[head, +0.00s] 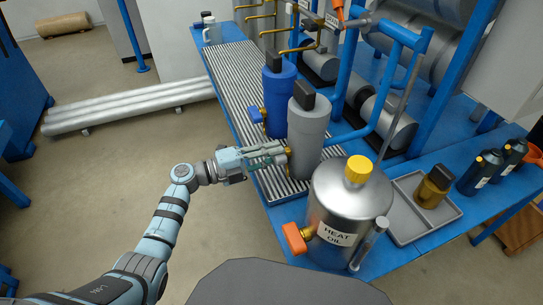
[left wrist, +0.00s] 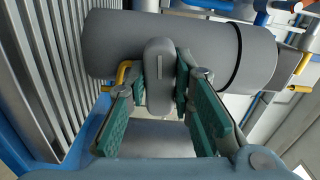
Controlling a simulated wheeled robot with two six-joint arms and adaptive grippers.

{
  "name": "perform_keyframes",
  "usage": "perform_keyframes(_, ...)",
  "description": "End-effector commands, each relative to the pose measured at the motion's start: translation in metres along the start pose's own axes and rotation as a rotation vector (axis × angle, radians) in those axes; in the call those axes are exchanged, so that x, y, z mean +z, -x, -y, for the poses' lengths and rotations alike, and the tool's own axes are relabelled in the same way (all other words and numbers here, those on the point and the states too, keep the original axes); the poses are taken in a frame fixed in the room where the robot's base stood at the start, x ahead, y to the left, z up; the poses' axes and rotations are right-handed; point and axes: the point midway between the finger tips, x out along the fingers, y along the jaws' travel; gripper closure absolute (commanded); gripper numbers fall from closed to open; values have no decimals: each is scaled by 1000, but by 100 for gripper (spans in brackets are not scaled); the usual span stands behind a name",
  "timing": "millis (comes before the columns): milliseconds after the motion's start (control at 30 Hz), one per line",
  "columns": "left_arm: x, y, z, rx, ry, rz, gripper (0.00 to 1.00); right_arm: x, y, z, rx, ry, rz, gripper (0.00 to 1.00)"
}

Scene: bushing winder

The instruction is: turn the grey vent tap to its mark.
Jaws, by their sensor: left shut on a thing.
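The grey vent tap (left wrist: 160,78) is a rounded grey lever at the side of a grey cylinder, seen in the left wrist view. The grey cylinder (head: 309,128) stands upright with a dark cap in the head view; it also shows in the left wrist view (left wrist: 215,50). My left gripper (head: 280,154) reaches the cylinder's left side and is shut on the tap. In the left wrist view its green-padded fingers (left wrist: 165,85) lie on both sides of the lever. The tap's mark cannot be made out. My right gripper is not in view.
A blue cylinder (head: 279,92) stands just behind the grey one on the ribbed rack (head: 238,82). A steel heat oil can (head: 334,228) with an orange tap (head: 295,238) stands in front. A grey tray (head: 406,222) is to the right.

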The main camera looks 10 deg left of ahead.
Motion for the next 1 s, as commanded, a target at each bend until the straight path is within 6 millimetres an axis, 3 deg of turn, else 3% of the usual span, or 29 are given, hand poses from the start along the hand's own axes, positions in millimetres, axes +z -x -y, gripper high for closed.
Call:
perform_keyframes(300,-1,1,-3,6,-110,-2,100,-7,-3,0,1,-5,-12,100)
perform_keyframes(800,-1,1,-3,7,-128,-3,100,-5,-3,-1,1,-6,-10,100)
perform_keyframes(833,-1,1,-3,7,-128,-2,74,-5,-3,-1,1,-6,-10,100)
perform_keyframes(933,-1,1,-2,5,-128,-2,58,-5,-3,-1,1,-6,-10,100)
perform_keyframes(1000,-1,0,-2,4,-128,-2,58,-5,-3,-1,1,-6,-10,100)
